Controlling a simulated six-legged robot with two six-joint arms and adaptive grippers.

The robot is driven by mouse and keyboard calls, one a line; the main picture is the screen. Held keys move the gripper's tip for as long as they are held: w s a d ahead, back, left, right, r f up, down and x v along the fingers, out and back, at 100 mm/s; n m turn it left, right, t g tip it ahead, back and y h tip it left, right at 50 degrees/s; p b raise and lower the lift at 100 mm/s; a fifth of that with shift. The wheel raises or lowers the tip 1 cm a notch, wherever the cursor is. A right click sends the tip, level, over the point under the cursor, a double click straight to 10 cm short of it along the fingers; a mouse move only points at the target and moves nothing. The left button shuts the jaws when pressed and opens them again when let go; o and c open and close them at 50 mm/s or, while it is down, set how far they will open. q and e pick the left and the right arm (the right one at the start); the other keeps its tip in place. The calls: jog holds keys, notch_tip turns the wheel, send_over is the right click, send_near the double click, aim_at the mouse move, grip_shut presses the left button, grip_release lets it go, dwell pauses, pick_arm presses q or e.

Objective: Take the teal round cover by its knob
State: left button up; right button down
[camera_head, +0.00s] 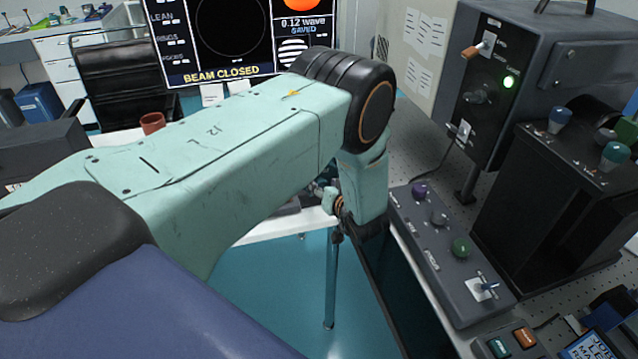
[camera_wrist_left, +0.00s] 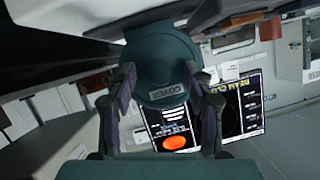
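The teal round cover (camera_wrist_left: 158,52) shows in the left wrist view, with a pale label reading COVER on its near side. My left gripper (camera_wrist_left: 160,76) has its two fingers spread apart, one on each side of the cover in that view. I cannot tell whether the fingertips touch it, and I cannot make out the knob clearly. In the head view my left arm reaches in from the left and bends down at the wrist. The gripper there is mostly hidden by my arm, and I cannot pick out the cover. My right gripper is not in view.
A grey control panel (camera_head: 445,250) with coloured knobs stands right of my wrist. Behind it is a dark instrument box (camera_head: 520,75) with a green light. A monitor (camera_head: 222,35) reads BEAM CLOSED. A black box (camera_head: 560,205) with knobs stands at the right.

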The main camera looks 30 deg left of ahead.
pick_arm(q)
jog(key=shift+s+d+r, duration=0.1)
jog(key=c, duration=0.6)
grip_shut()
jog(key=shift+r, duration=0.1)
